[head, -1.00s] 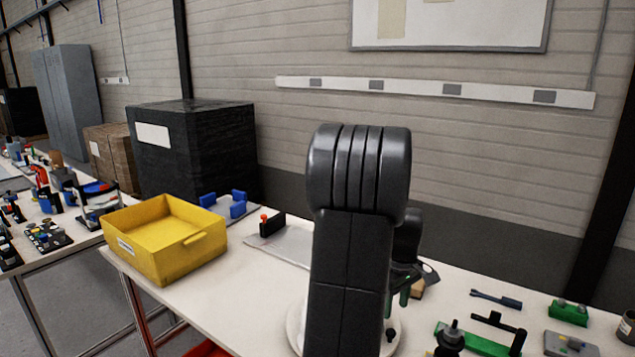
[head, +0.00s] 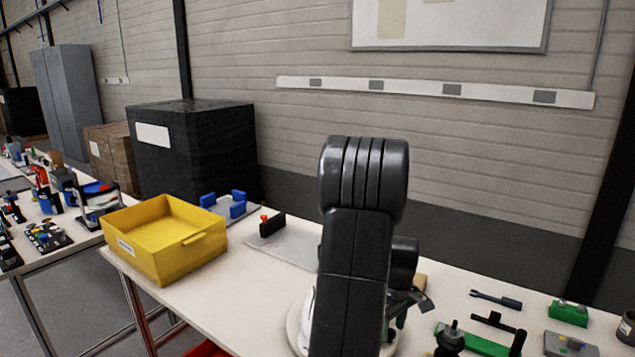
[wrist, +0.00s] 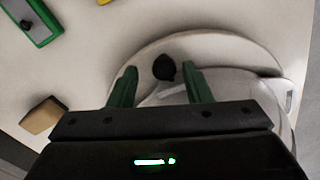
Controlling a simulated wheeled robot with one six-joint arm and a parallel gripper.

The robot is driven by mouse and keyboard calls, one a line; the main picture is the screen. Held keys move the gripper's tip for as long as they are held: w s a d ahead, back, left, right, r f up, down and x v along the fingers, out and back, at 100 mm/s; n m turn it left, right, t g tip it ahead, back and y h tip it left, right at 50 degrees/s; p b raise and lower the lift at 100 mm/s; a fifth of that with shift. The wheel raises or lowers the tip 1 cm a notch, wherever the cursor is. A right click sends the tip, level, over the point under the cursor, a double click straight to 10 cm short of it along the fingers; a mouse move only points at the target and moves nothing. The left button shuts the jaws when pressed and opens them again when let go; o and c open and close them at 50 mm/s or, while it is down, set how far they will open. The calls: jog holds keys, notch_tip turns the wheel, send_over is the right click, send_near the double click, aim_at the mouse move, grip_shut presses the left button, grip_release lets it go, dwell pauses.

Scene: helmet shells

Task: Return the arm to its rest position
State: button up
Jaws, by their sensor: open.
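My black arm stands upright in the middle of the head view and hides most of my gripper and what is below it. My gripper (wrist: 161,78) shows in the wrist view with its two green fingers spread apart and nothing held between them. A dark round knob (wrist: 164,67) appears between and beyond the fingertips, apart from both. Below is a round white plate (wrist: 230,46) with a pale, smooth, shell-like piece (wrist: 236,86) on it, partly hidden by the gripper. The plate's edge also shows in the head view (head: 294,325).
A yellow bin (head: 165,250) stands at the table's left end. Behind it are blue blocks (head: 237,205) and a grey plate with a black upright (head: 271,226). Green fixtures (head: 569,313) and black tools lie right. A small tan block (wrist: 40,115) lies near the round plate.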

jog(key=shift+s+a+f+m, duration=0.25)
jog(key=shift+s+a+m, duration=0.3)
jog(key=shift+s+m, duration=0.25)
jog(key=shift+s+r, duration=0.1)
jog(key=shift+r, duration=0.05)
